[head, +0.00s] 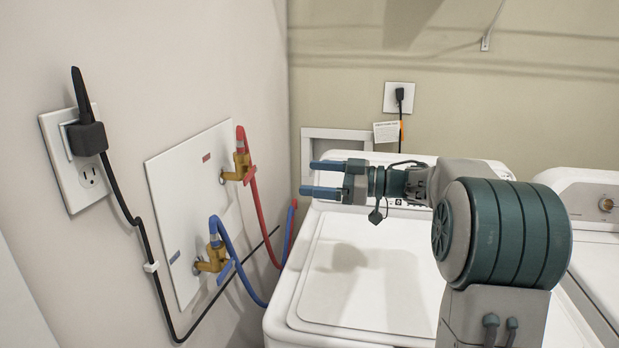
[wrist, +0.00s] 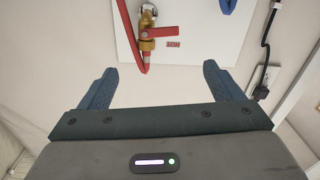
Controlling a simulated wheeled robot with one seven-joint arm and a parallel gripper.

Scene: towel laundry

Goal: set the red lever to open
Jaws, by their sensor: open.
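The red lever (head: 234,176) is on a brass valve (head: 242,160) at the upper right of a white wall panel (head: 170,190), beside a red hose (head: 258,205). In the wrist view the red lever (wrist: 154,33) lies across the brass valve body, close to sideways in the picture, near a small red label (wrist: 173,44). My gripper (head: 315,178) is open and empty, above the washer and to the right of the lever, pointing at the wall. In the wrist view the lever is ahead, beyond the gap between my fingertips (wrist: 158,70). Nothing touches it.
A second brass valve (head: 212,262) with a blue lever and blue hose (head: 238,262) sits lower left on the panel. A black plug (head: 87,138) and its cord are further left. The white washer (head: 350,270) stands below my gripper. Free air lies between gripper and panel.

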